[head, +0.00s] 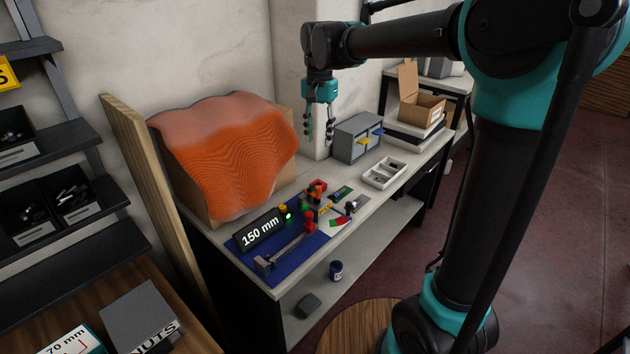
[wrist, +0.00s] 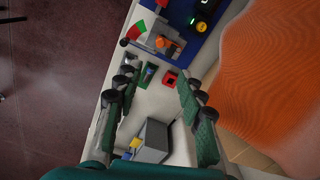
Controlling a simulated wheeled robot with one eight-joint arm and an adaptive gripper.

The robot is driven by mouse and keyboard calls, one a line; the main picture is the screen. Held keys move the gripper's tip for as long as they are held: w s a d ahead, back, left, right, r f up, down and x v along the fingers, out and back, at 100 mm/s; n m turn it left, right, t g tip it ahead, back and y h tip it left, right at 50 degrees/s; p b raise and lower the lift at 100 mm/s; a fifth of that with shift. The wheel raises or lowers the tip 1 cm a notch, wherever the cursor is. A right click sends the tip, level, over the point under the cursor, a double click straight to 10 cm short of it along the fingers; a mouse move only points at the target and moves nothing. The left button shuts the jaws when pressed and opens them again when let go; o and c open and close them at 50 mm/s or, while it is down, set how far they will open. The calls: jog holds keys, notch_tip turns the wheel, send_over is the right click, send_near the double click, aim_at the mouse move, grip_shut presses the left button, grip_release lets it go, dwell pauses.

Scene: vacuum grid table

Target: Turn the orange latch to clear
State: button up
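A small orange part (wrist: 163,42), which looks like the latch, sits on a grey piece near the blue mat in the wrist view. In the head view an orange-red part (head: 317,187) stands among small items in the middle of the bench; its exact shape and setting are too small to tell. A red and green marked plate (wrist: 138,29) lies left of the latch in the wrist view and also shows in the head view (head: 341,219). My gripper (head: 320,134) hangs high above the back of the bench, pointing down. Its fingers are spread, empty and well apart from the latch.
A grey drawer cabinet (head: 352,137) stands below and behind my gripper. A white divided tray (head: 384,173) lies to its right. A black "150 mm" display (head: 262,231) stands on the blue mat (head: 313,244). A large orange wavy sheet (head: 225,150) rises along the wall side.

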aim_at(318, 187)
notch_tip(318, 187, down, 17)
jog(key=shift+f, duration=0.15)
dwell(0.5)
grip_shut()
